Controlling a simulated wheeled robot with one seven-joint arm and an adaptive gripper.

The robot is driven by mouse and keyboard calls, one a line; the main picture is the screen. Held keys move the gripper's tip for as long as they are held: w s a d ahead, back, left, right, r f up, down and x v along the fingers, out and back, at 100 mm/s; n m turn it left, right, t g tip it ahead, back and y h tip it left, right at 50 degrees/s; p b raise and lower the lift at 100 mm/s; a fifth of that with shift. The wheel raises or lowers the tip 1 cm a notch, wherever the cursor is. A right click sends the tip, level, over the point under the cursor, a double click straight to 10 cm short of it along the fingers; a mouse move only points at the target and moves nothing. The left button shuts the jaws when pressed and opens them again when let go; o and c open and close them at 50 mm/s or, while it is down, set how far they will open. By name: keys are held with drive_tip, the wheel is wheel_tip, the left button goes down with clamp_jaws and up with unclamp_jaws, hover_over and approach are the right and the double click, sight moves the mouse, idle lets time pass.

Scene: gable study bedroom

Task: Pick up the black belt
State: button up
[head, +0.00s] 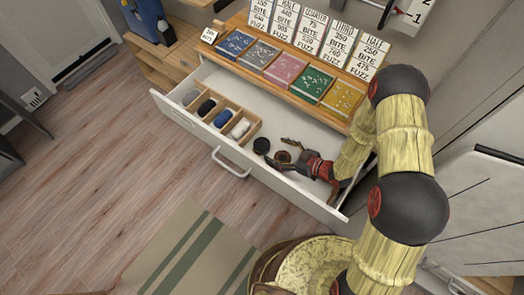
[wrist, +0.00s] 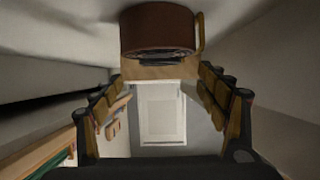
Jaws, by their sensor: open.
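The black belt (head: 261,146) appears as a dark coil lying in the open white drawer, just right of the wooden divider box. A brown coiled belt (head: 283,157) lies beside it, on the side toward my arm. My gripper (head: 293,151) is low in the drawer, open and empty, its fingers pointing toward the coils. In the wrist view the brown coil (wrist: 160,28) shows large at the top, just ahead of the open fingers (wrist: 160,78). I cannot make out the black belt in the wrist view; the brown coil may hide it.
The wooden divider box (head: 248,133) holds several rolled bundles. The drawer's front wall (head: 262,178) and right end wall border my gripper. Above the drawer, a wooden top (head: 290,86) carries coloured trays and price cards. The drawer's back right floor is bare.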

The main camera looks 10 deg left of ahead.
sight(264, 145)
drive_tip(key=shift+a+f, duration=0.1)
drive_tip(key=shift+f, duration=0.45)
drive_tip(key=x, duration=0.2)
drive_tip(key=b+x, duration=0.1)
drive_tip(key=x, duration=0.2)
drive_tip(key=b+x, duration=0.1)
drive_tip(key=x, duration=0.1)
drive_tip(key=shift+w+a+r, duration=0.2)
drive_tip(key=shift+a, duration=0.15)
drive_tip(key=shift+c, duration=0.4)
drive_tip(key=c, duration=1.3)
